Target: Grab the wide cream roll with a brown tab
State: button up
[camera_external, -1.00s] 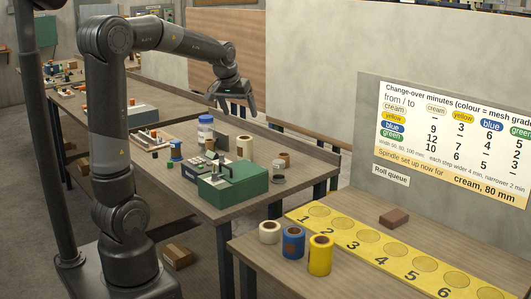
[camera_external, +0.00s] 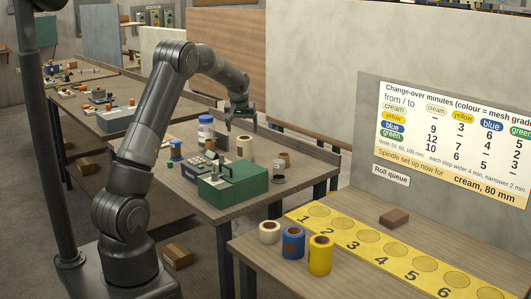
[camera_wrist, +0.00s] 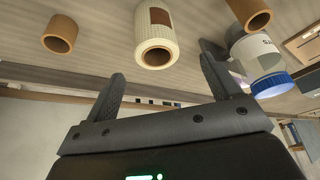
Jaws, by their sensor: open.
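The wide cream roll (camera_external: 244,147) stands on the long workbench behind the green machine. In the wrist view the cream roll (camera_wrist: 155,45) shows a brown tab (camera_wrist: 160,17) on its side and a brown core at its end. My gripper (camera_external: 240,124) is just above this roll in the outside view. In the wrist view my gripper (camera_wrist: 162,72) is open, its fingers spread with nothing between them. The roll appears beyond the gap between the fingertips, apart from both.
A white bottle with a blue cap (camera_external: 205,130) stands left of the roll; it shows beside the right finger (camera_wrist: 262,62). Brown rings (camera_wrist: 60,33) (camera_wrist: 250,14) flank the roll. The green machine (camera_external: 230,190) stands in front. Cream (camera_external: 269,233), blue (camera_external: 292,244) and yellow (camera_external: 320,256) rolls stand on the near table.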

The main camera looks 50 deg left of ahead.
aim_at(245, 143)
jog(key=x, duration=0.9)
jog(key=shift+d+f, duration=0.15)
jog(key=shift+d, duration=0.1)
jog(key=c, duration=1.1)
